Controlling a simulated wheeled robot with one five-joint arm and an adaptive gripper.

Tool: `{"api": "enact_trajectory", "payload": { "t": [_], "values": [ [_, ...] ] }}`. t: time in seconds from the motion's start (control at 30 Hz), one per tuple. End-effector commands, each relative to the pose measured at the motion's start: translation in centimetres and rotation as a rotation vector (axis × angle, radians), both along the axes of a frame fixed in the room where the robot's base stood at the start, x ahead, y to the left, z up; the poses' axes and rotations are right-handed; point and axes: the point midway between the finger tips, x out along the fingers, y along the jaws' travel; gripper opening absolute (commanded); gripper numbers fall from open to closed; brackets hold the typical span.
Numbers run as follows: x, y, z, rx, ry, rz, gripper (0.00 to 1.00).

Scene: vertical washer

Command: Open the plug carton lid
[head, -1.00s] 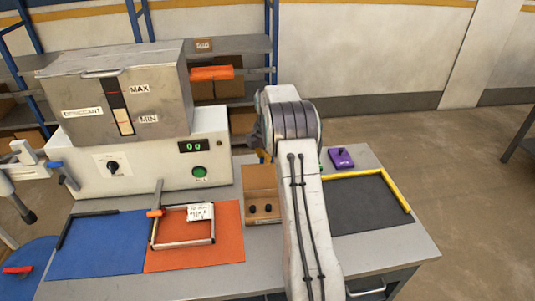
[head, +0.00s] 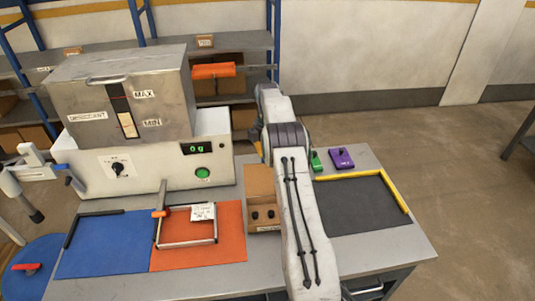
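The plug carton (head: 260,183) is a small brown cardboard box at the middle of the bench, just left of my arm. I cannot tell whether the brown panel is the raised lid. My gripper's fingers are hidden behind my arm; only a small dark and yellow part shows at the arm's left edge, above the carton. I cannot see whether the gripper touches the carton.
A desiccant machine (head: 150,165) with a metal hopper stands at the left. A blue mat (head: 100,255) and an orange mat (head: 230,235) with a metal frame (head: 187,243) lie in front. A black mat (head: 360,205), a purple object (head: 342,158) and a green object (head: 316,161) are right.

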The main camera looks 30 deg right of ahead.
Motion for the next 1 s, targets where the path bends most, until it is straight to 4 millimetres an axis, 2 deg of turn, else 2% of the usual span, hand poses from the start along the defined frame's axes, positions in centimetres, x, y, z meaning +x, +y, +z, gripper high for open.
{"api": "enact_trajectory", "payload": {
  "t": [0.07, 0.9, 0.93, 1.0],
  "values": [
    [0.51, -0.31, 0.08, -0.005, -0.010, -0.001, 0.00],
    [0.63, -0.35, 0.08, 0.005, 0.012, -0.001, 0.00],
    [0.63, -0.35, 0.09, 0.005, 0.012, -0.001, 0.13],
    [0.60, -0.33, 0.08, 0.006, 0.013, -0.001, 0.19]
  ]
}}
